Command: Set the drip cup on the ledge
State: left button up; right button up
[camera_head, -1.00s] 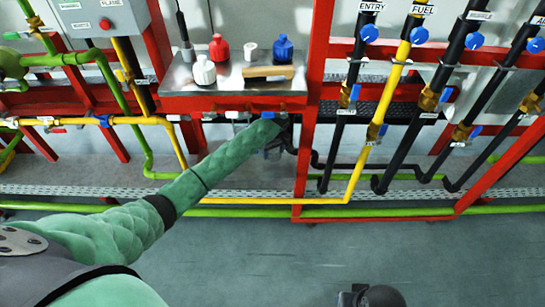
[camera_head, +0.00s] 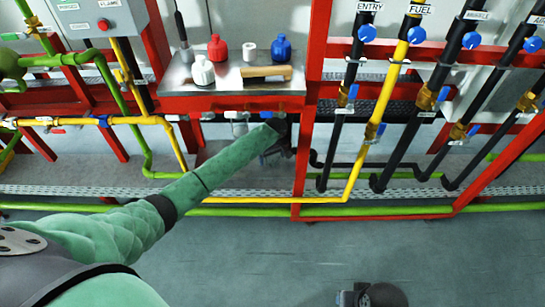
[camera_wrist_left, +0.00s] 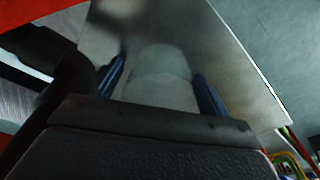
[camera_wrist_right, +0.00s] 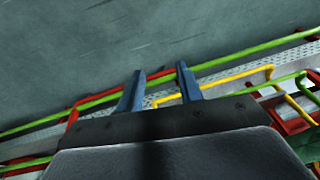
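A pale grey-white cup (camera_wrist_left: 160,88), which I take for the drip cup, lies between the two fingers of my left gripper (camera_wrist_left: 158,82) in the left wrist view. The fingers flank it closely; whether both touch it is unclear. A flat metal plate (camera_wrist_left: 228,62), perhaps the ledge, fills the view behind the cup. Contact between them cannot be judged. In the head view my left gripper (camera_head: 274,150) is low under the steel bench, partly hidden by my forearm, and its fingers are not clear. My right gripper (camera_wrist_right: 160,88) is open and empty over the floor.
The steel bench (camera_head: 180,82) holds red, white and blue bottles, a small white container and a wooden-handled brush. A red frame post (camera_head: 304,150) stands just right of my left gripper. Yellow and black pipes with valves (camera_head: 372,130) stand farther right.

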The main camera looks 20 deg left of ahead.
pick_arm(q)
jog(key=shift+r, duration=0.1)
jog(key=r, duration=0.4)
jog(key=r+b, duration=0.1)
jog(key=r, duration=0.1)
jog(key=shift+s+d+r, duration=0.2)
jog(key=shift+s+d, duration=0.05)
jog(key=s+d+f+m+h, duration=0.15)
jog(key=s+d, duration=0.25)
jog(key=s, duration=0.4)
jog(key=s+d+f+m, duration=0.2)
jog(key=s+d+m, duration=0.1)
jog(key=s, duration=0.4)
jog(key=s+d+f+m+h, duration=0.15)
jog(key=s+d, duration=0.25)
jog(key=s, duration=0.4)
jog(key=s+a+r+m, duration=0.1)
jog(key=s+r, duration=0.3)
jog(key=s, duration=0.9)
jog(key=s+a+r+m+t, duration=0.1)
jog(key=s+r+m, duration=0.2)
jog(key=s, duration=1)
jog(key=shift+a+r+m+t, duration=0.15)
jog(key=shift+r+m+t, duration=0.15)
jog(key=shift+r+m, duration=0.15)
pick_arm(e)
jog(key=shift+w+a+f, duration=0.3)
jog(key=shift+a+f, duration=0.35)
jog(key=shift+a, duration=0.05)
